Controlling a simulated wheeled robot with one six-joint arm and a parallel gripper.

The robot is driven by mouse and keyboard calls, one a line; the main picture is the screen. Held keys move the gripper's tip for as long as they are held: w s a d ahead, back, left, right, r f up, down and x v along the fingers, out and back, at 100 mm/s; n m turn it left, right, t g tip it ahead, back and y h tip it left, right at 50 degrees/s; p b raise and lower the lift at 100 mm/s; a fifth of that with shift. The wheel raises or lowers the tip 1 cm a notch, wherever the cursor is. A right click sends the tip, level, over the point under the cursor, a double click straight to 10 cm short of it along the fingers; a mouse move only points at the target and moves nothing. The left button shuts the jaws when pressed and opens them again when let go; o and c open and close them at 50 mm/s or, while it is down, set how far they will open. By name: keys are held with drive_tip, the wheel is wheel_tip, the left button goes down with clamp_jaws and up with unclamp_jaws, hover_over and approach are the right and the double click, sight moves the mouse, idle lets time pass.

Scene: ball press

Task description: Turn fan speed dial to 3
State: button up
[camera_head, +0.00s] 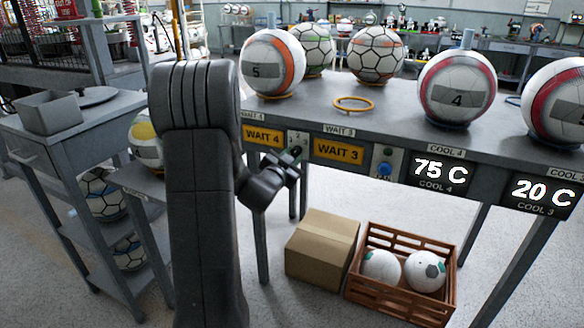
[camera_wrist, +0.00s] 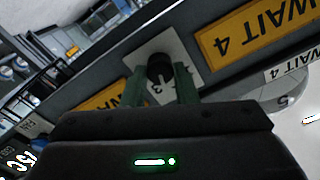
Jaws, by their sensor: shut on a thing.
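The fan speed dial (camera_wrist: 159,68) is a dark round knob on a pale plate (camera_wrist: 186,48) in the wrist view. A "3" shows on the plate beside the knob. My gripper (camera_wrist: 160,82) has one finger on each side of the knob and is shut on it. In the head view my gripper (camera_head: 294,155) reaches the table's front edge, at the pale plate (camera_head: 298,139) between the "WAIT 4" and "WAIT 3" signs. The gripper hides much of the dial there, and I cannot tell the dial's setting.
The "WAIT 4" sign (camera_head: 262,136) and "WAIT 3" sign (camera_head: 338,151) flank the dial. Another panel with a green knob and blue button (camera_head: 385,170) is to the right. Balls stand on the table (camera_head: 340,88). A cardboard box (camera_head: 322,247) and brown crate (camera_head: 398,306) sit below.

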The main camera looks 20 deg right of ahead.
drive_tip(key=m+b, duration=0.4)
drive_tip(key=shift+f+b, duration=0.2)
drive_tip(key=shift+b, duration=0.15)
drive_tip(key=shift+r+m+b, duration=0.15)
drive_tip(key=shift+m+b, duration=0.75)
drive_tip(key=shift+m, duration=0.4)
drive_tip(key=o, duration=1)
drive_tip(key=p+v, duration=0.1)
drive_tip(key=v, duration=1.3)
drive_tip(key=shift+p, duration=0.3)
